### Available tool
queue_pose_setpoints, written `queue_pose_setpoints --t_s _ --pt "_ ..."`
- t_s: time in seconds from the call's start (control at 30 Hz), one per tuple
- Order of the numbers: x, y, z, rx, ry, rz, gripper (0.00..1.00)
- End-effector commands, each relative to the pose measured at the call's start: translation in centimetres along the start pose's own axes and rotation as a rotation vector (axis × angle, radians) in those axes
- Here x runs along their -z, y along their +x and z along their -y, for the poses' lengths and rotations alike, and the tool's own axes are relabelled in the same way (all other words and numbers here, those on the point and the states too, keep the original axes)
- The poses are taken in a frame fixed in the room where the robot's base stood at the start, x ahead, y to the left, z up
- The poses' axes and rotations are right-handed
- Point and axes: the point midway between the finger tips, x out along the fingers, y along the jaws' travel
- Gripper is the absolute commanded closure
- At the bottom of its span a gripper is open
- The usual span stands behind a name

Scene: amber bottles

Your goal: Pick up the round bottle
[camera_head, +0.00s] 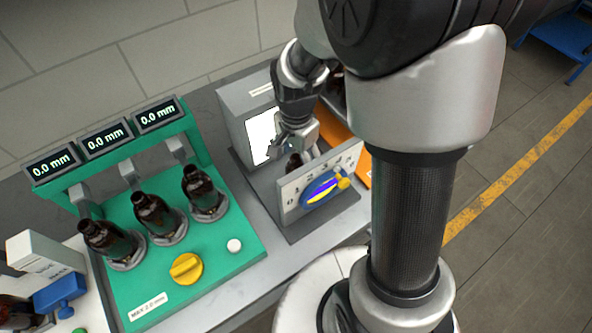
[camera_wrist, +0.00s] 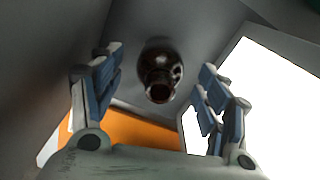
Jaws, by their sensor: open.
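A dark brown bottle (camera_wrist: 160,72) stands in the wrist view between the two open fingers of my gripper (camera_wrist: 160,95), seen from above with its mouth towards the camera. In the head view the same bottle's dark top (camera_head: 294,161) shows just below my gripper (camera_head: 298,146), behind a grey panel. The fingers are apart on either side of the bottle, and no contact shows. The panel and my gripper hide most of the bottle in the head view.
A grey box with a bright screen (camera_head: 262,136) stands behind. Three brown bottles (camera_head: 155,214) stand on a green gauge stand (camera_head: 220,258) at left. An orange surface (camera_head: 337,131) lies behind the panel.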

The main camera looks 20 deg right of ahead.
Motion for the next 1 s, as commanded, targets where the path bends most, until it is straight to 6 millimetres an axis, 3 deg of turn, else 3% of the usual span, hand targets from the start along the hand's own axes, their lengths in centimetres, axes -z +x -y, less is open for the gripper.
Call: queue_pose_setpoints --t_s 0.03,0.13,0.4,1.0 --pt "-0.3 1.3 -0.1 -0.003 -0.002 0.002 0.31" --pt "-0.2 2.6 -0.1 -0.003 -0.001 0.001 0.31" --pt "-0.1 2.9 0.0 0.000 0.000 0.000 0.31" --pt "-0.2 2.9 0.0 0.000 0.000 0.000 0.71"
